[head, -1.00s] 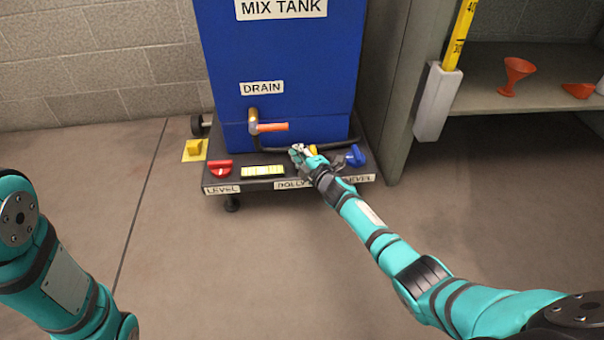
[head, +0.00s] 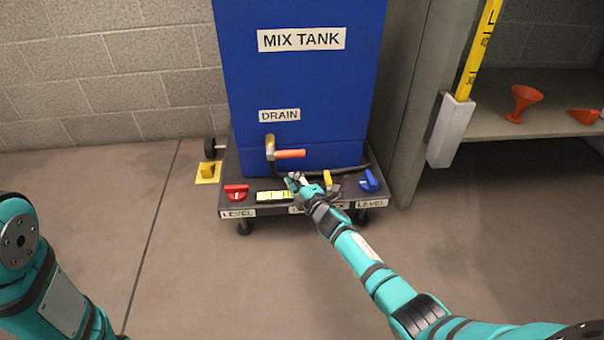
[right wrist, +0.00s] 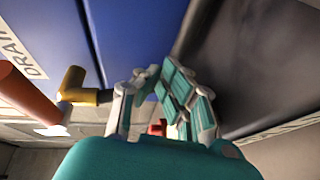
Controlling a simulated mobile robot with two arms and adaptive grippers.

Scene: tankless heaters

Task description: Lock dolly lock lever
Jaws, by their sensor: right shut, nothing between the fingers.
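The dolly (head: 226,189) carries a blue mix tank (head: 310,90). A small upright yellow lever (head: 327,179) stands on its front edge, above the middle label (head: 341,206), which my right arm partly covers. I take it for the dolly lock lever. My right gripper (head: 294,181) is shut and empty just left of the yellow lever, over the front deck and beside the level vial. In the right wrist view its fingers (right wrist: 157,75) come together in front of the tank; the lever cannot be made out there. My left gripper is out of view.
A red knob (head: 236,192), a yellow-green level vial (head: 272,196) and a blue knob (head: 369,182) sit along the dolly front. The orange drain handle (head: 290,153) sticks out above. A grey cabinet side (head: 405,130) stands close on the right. The floor in front is clear.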

